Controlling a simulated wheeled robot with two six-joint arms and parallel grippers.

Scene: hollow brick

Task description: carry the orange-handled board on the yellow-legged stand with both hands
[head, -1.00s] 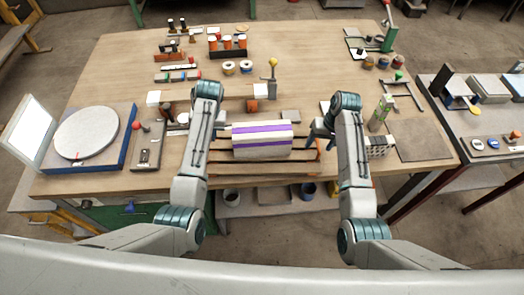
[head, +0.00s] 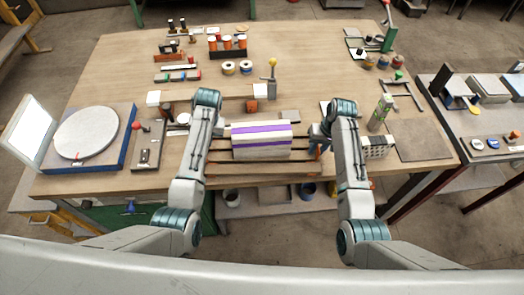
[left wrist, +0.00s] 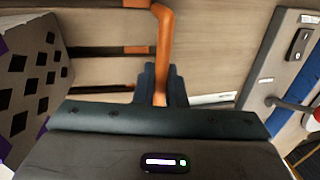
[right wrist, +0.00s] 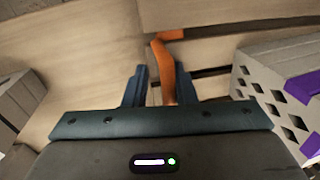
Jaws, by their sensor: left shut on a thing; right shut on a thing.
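The slatted board (head: 270,170) is at the front edge of the table, with a white hollow brick (head: 262,150) with purple stripes on it. My left gripper (left wrist: 164,85) is shut on the board's left orange handle (left wrist: 163,40). My right gripper (right wrist: 158,88) is shut on the right orange handle (right wrist: 164,62), which stands between its fingers. In the head view my right gripper (head: 319,136) is at the board's right end, and my left arm hides the left handle. I cannot make out the yellow-legged stand for certain.
A blue-edged turntable (head: 86,134) and a grey fixture (head: 148,146) lie left of the board. A green bottle (head: 382,108) and a perforated block (head: 376,146) stand to the right. Spools and small tools line the back.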

